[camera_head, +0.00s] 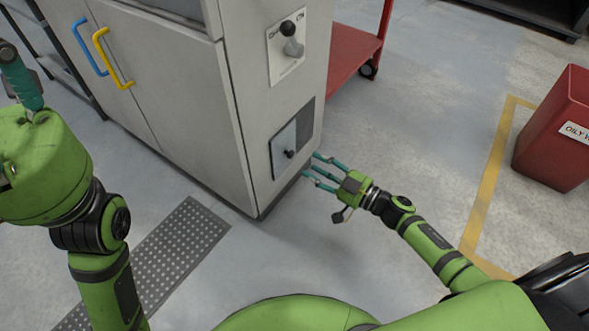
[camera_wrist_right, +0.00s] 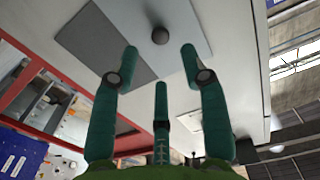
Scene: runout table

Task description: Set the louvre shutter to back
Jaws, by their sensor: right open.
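The louvre shutter (camera_head: 285,150) is a light plate with a small dark knob (camera_head: 290,153), low on the cabinet's narrow side. A dark grey section (camera_head: 306,116) shows beside the plate, on its right in the head view. My right gripper (camera_head: 314,165) is open and empty, just right of the shutter, its fingers pointing at it. In the right wrist view the knob (camera_wrist_right: 160,36) is ahead, centred between the spread fingertips (camera_wrist_right: 160,62) and apart from them. My left gripper (camera_head: 22,85) is partly cut off at the left edge; its opening is unclear.
The grey cabinet (camera_head: 165,90) has a blue handle (camera_head: 88,48) and a yellow handle (camera_head: 112,58). A lever plate (camera_head: 287,50) sits above the shutter. A red cart (camera_head: 352,55) is behind, and a red bin (camera_head: 560,130) stands right. Floor between is clear.

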